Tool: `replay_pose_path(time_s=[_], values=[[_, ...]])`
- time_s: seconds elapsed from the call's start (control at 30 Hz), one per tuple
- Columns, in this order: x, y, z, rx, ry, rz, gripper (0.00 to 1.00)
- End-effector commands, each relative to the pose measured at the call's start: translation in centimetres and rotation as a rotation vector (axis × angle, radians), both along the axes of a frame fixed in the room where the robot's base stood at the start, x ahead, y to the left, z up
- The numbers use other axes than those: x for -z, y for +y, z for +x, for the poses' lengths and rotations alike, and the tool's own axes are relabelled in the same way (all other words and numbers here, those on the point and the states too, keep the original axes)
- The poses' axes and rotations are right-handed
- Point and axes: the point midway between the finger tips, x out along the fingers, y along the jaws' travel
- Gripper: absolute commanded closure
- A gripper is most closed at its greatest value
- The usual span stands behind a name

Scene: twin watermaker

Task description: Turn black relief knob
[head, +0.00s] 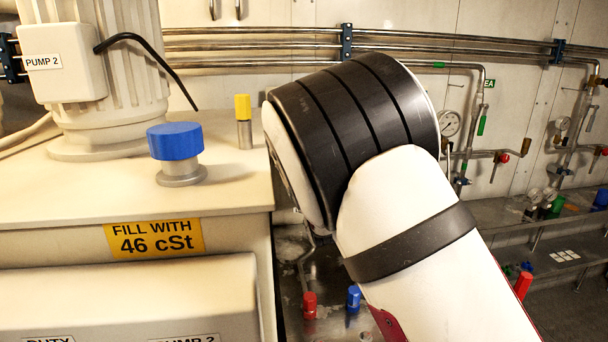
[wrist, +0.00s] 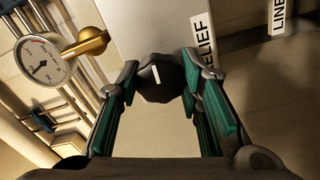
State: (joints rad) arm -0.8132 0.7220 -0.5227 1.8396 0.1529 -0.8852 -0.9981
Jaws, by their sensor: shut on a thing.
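The black relief knob (wrist: 158,80) shows in the wrist view, faceted and dark, with a white line mark on its face. The mark stands near upright in that view, tilted slightly. My gripper (wrist: 158,88) is around the knob, with its two teal-padded fingers closed against the knob's left and right sides. A white label (wrist: 203,45) reading "RELIEF", partly covered by the right finger, is beside the knob. In the head view my arm blocks the sight of the knob and gripper.
In the wrist view a pressure gauge (wrist: 42,60) with a brass fitting (wrist: 90,41) stands left of the knob. A "LINE" label (wrist: 278,15) is at upper right. In the head view a blue cap (head: 175,141) and a yellow-topped post (head: 243,108) stand on the tank at left.

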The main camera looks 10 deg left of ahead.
Motion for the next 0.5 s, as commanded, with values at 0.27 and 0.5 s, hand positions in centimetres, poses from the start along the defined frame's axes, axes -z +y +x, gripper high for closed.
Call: replay_pose_path(time_s=[0.27, 0.5], values=[[-0.02, 0.09, -0.04, -0.001, -0.018, -0.061, 0.95], [0.0, 0.1, -0.02, -0.001, -0.02, -0.068, 0.95]])
